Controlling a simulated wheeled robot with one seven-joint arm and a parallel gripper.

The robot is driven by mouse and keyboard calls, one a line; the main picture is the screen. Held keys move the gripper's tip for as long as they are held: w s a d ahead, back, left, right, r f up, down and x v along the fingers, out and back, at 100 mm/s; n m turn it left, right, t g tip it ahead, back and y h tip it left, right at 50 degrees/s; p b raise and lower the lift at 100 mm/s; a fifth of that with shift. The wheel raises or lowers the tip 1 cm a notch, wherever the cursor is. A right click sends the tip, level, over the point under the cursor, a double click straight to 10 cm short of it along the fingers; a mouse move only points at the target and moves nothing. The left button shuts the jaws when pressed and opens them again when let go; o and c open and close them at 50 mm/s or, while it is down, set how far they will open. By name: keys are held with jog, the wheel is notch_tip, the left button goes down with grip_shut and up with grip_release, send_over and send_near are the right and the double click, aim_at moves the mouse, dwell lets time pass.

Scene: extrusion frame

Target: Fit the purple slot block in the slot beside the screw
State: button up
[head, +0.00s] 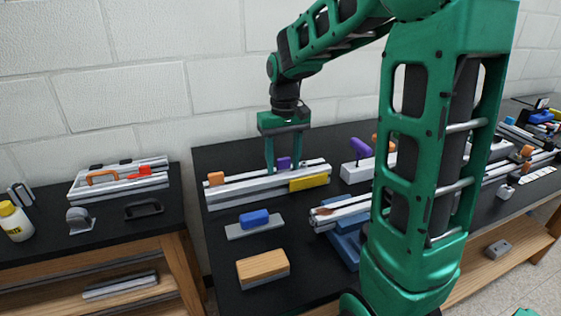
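A small purple block (284,163) is at the pale extrusion rail (240,190) on the dark bench. My gripper (284,168) points down over the rail, its two green fingers apart, one on each side of the purple block. I cannot tell whether the fingers touch the block, or whether it is seated in a slot. An orange block (216,178) sits at the rail's left end, and a yellow block (310,182) is on its front right. No screw can be made out at this size.
A blue block on a grey plate (254,219) and a wood-topped block (263,265) lie in front. A purple-handled piece (357,149) stands to the right, beside my arm. A side bench on the left holds a tool rack (118,180) and a yellow-capped bottle (14,221).

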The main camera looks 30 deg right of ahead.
aim_at(283, 158)
jog(key=shift+r, duration=0.1)
notch_tip(283, 158, up, 10)
jog(key=shift+w+r, duration=0.1)
jog(key=shift+r, duration=0.15)
dwell(0.4)
dwell(0.5)
